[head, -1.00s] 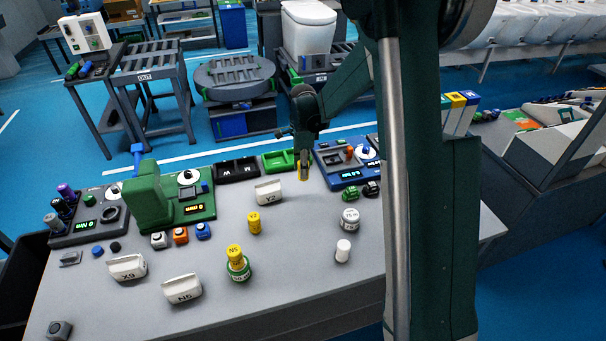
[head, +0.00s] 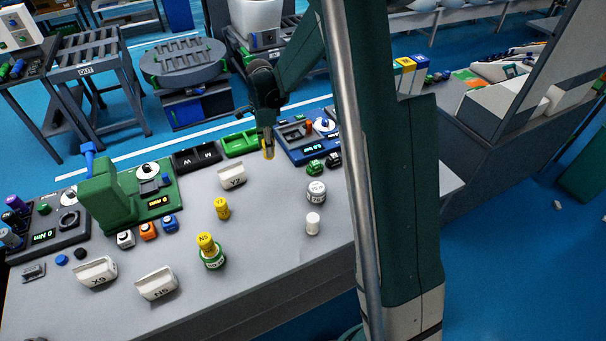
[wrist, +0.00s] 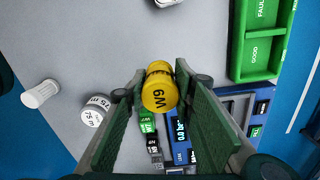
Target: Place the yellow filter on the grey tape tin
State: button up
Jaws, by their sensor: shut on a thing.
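My gripper (head: 268,150) is shut on a yellow filter (wrist: 160,88), which shows dark lettering in the wrist view. The filter also shows as a small yellow piece at the fingertips in the head view (head: 269,154). It is held between both finger pads (wrist: 165,95), seemingly above the table near the green tray and blue device. The grey tape tin (head: 316,192), pale-lidded and marked "75 m", stands on the table in front of and to the right of my gripper. In the wrist view the tin (wrist: 95,109) lies left of the fingers, apart from the filter.
A white cylinder (head: 313,223) stands just in front of the grey tin. Green and black blocks (head: 315,168) lie behind it. A yellow filter (head: 206,242) sits on a green tin (head: 213,259); another yellow filter (head: 221,208) stands alone. White block Y2 (head: 232,177) is nearby.

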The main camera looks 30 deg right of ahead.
jog(key=s+d+r+p, duration=0.2)
jog(key=s+d, duration=0.3)
jog(key=s, duration=0.4)
jog(key=s+d+r+p, duration=0.3)
jog(key=s+d, duration=0.3)
jog(key=s, duration=0.3)
jog(key=shift+s+r, duration=0.35)
jog(key=shift+r, duration=0.2)
send_over(317, 187)
jog(key=shift+f, duration=2.9)
jog(key=shift+f, duration=2.1)
jog(key=shift+f, duration=0.15)
